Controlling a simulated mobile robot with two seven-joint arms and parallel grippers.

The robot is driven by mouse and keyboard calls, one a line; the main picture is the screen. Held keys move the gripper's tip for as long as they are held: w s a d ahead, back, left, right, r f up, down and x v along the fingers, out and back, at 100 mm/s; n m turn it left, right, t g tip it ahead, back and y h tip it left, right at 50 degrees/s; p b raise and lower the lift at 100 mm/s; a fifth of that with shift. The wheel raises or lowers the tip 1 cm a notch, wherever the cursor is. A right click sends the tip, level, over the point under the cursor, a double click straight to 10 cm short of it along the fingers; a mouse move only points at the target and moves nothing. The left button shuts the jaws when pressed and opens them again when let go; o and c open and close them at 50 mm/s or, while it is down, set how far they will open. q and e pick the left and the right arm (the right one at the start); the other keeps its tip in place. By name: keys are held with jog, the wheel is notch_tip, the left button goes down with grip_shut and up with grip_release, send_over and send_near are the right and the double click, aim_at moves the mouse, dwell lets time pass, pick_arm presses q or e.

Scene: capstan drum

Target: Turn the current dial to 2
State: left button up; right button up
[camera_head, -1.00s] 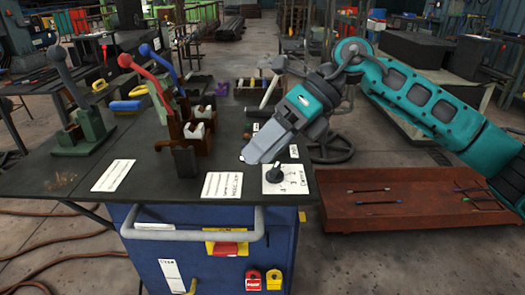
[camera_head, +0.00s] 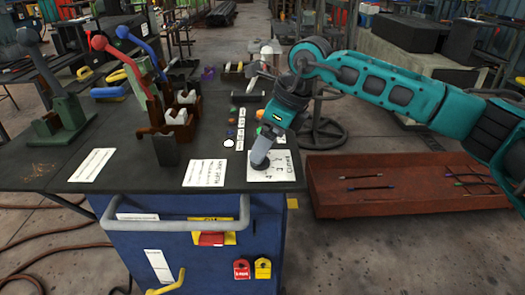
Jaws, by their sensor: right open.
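The current dial sits on a white card (camera_head: 286,174) at the right front corner of the dark bench top. Printed scale marks and a label show on the card, but they are too small to read surely. My right gripper (camera_head: 260,161) points down over the left part of the card, right at the dial's knob. The gripper hides most or all of the knob, so its setting cannot be read. The right jaws are open; I cannot tell whether they touch the knob. My left gripper is out of view.
The dark bench top (camera_head: 130,180) carries lever devices with red (camera_head: 125,68), blue (camera_head: 140,45) and grey handles. Small buttons (camera_head: 230,143) and white label cards lie left of the dial. A rusty red low table (camera_head: 400,185) with several thin rods stands at the right.

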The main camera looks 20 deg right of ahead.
jog(key=shift+x, duration=1.3)
jog(key=shift+c, duration=0.4)
jog(key=c, duration=1)
jog(key=shift+o, duration=0.2)
